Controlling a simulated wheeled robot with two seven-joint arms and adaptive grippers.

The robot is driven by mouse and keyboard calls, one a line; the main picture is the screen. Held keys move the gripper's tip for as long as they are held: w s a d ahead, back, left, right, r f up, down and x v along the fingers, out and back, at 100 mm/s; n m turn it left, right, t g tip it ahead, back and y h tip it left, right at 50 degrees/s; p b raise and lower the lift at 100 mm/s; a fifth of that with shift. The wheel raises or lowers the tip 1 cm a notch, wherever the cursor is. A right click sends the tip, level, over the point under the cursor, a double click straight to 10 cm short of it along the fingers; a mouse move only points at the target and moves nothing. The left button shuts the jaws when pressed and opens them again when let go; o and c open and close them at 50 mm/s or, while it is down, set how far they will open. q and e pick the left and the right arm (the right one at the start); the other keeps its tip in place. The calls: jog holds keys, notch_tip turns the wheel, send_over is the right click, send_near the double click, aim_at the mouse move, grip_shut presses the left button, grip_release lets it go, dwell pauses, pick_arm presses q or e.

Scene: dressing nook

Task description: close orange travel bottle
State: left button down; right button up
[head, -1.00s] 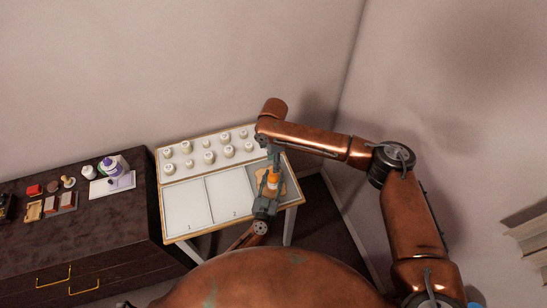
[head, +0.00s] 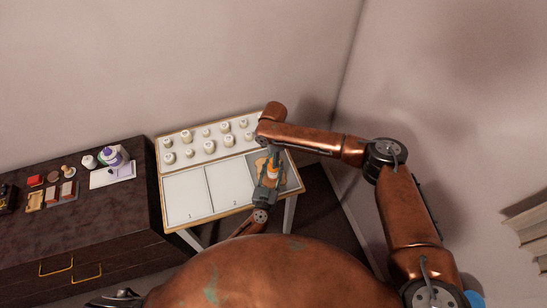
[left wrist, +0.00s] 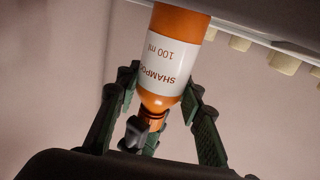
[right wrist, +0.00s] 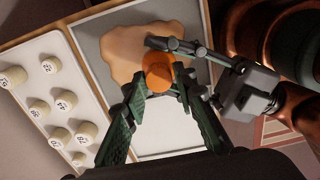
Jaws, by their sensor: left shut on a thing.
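The orange travel bottle (head: 272,171) stands over the tray's right compartment. Its white label reads SHAMPOO 100 ml, upside down in the left wrist view (left wrist: 170,62). My left gripper (head: 267,184) is shut on the bottle from the side; its fingers also show in the right wrist view (right wrist: 192,70). My right gripper (head: 275,158) points down above the bottle. In the right wrist view its fingertips (right wrist: 158,88) stand apart on either side of the round orange top (right wrist: 157,70). A small dark part shows by the neck; I cannot tell what it is.
Several numbered white jars (head: 209,146) stand on the table's back strip. The left compartments of the tray (head: 187,196) are empty. A tan patch (right wrist: 130,50) lies under the bottle. A dark dresser (head: 70,215) with small toiletries stands at the left.

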grip_shut()
jog(key=m, duration=0.4)
jog(key=shift+s+a+f, duration=0.1)
jog(key=o, duration=0.5)
grip_release()
notch_tip(320, 180, up, 12)
dwell(0.3)
pick_arm(q)
jog(key=c, duration=1.2)
grip_release()
jog(key=shift+c, duration=0.2)
